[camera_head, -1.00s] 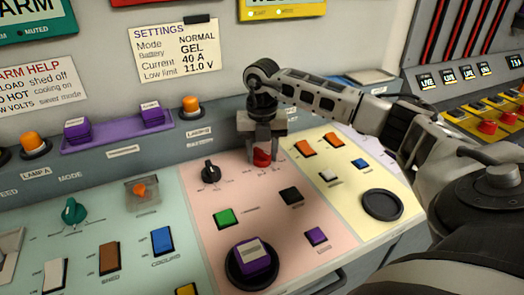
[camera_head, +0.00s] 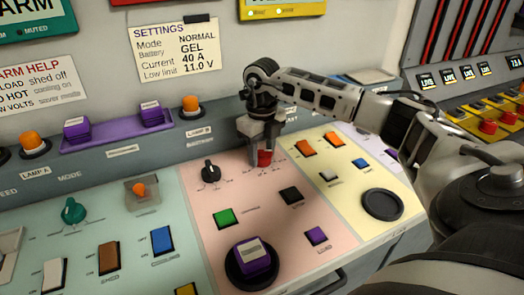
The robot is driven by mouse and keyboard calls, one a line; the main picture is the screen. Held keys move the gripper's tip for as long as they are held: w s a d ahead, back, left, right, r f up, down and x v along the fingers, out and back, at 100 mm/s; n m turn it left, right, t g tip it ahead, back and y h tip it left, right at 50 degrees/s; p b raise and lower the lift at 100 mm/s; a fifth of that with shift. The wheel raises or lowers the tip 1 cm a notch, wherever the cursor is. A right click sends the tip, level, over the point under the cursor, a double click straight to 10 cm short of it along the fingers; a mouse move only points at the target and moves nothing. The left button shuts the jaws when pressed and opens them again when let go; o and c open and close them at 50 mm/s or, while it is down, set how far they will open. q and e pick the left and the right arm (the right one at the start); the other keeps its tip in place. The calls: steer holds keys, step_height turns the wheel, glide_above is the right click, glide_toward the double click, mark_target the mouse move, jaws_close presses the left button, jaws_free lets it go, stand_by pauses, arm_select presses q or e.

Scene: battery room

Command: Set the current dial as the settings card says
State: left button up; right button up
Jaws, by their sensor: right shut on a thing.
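The settings card (camera_head: 174,48) on the back wall reads Mode NORMAL, Battery GEL, Current 40 A, Low limit 11.0 V. A red dial (camera_head: 264,159) sits on the pink panel. My right gripper (camera_head: 263,158) points down over it and is shut on it. The fingers partly hide the dial, and its pointer and scale are too small to read. A black dial (camera_head: 210,171) stands to the left on the same pink panel, apart from the gripper. My left gripper is not in view.
A green button (camera_head: 224,217), a black button (camera_head: 291,195) and a purple block in a round holder (camera_head: 252,262) are in front of the gripper. Orange switches (camera_head: 306,147) lie close on its right. A raised ledge with an orange lamp (camera_head: 190,104) runs behind.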

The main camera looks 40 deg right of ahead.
mark_target(262, 150)
steer(key=shift+r+n, duration=0.1)
steer(key=shift+n, duration=0.4)
steer(key=o, duration=1)
step_height(262, 150, up, 16)
steer(key=shift+p, duration=0.3)
